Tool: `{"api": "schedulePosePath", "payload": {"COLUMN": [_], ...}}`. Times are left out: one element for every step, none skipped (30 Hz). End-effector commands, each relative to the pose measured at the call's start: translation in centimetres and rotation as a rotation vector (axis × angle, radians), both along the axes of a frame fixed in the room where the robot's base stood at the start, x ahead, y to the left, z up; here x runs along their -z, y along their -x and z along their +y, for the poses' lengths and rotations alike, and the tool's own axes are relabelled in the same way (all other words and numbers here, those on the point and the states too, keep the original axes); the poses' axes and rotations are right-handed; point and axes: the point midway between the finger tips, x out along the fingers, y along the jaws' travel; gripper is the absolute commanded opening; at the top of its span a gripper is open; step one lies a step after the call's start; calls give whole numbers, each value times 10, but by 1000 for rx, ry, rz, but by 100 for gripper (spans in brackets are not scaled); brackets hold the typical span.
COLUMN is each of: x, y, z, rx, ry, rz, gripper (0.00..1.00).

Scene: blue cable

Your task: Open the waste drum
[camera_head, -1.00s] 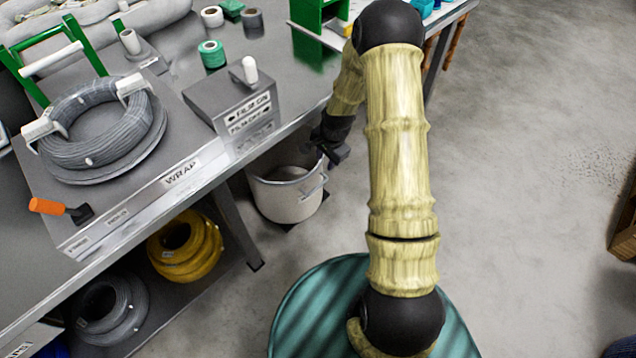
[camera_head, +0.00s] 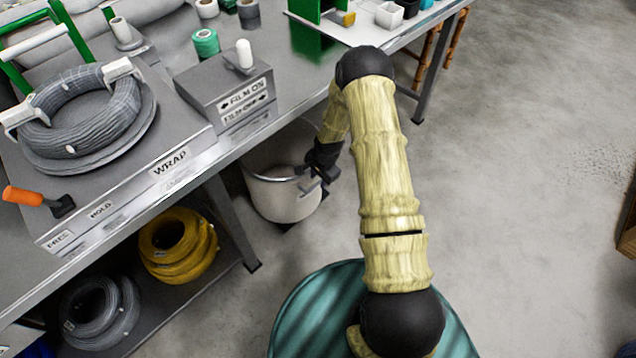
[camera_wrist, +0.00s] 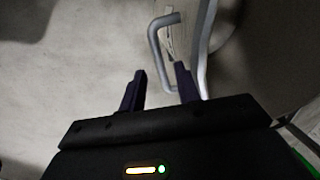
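The waste drum (camera_head: 284,199) is a pale grey round bin on the floor, partly under the table edge. A bar handle (camera_head: 314,186) stands out from its right side; it shows large in the wrist view (camera_wrist: 155,42). My gripper (camera_head: 318,174) is beside the drum's upper right side, at the handle. My forearm hides part of the drum's back right. Whether a lid covers the drum is hard to tell.
The workbench (camera_head: 225,150) overhangs the drum at the left, with a grey cable coil (camera_head: 85,112) and a film box (camera_head: 225,88) on it. A yellow coil (camera_head: 178,246) lies on the lower shelf. Open floor (camera_head: 510,190) is at the right.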

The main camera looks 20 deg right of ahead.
Motion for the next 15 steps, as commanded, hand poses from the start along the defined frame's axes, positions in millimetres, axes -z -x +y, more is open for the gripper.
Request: {"api": "schedulePosePath", "payload": {"x": [10,12,15,17,18,19,19,19,19,18,18,18,18,18,18], "y": [-1,-1,-2,-3,-3,-3,-3,-3,-3,-3,-3,-3,-3,-3,-3], "z": [2,2,3,4,4,4,4,4,4,4,4,4,4,4,4], "rx": [-2,-1,-2,-2,-2,-3,-3,-3,-3,-3,-3,-3,-3,-3,-2], "ry": [-1,0,-1,-1,-1,-1,-1,-1,-1,-1,-1,-1,-1,0,-1], "rz": [0,1,0,0,-1,-1,-1,-1,-1,-1,-1,-1,-1,0,0], "gripper": [33,33,33,33,33,33,33,33,33,33,33,33,33,33,25]}}
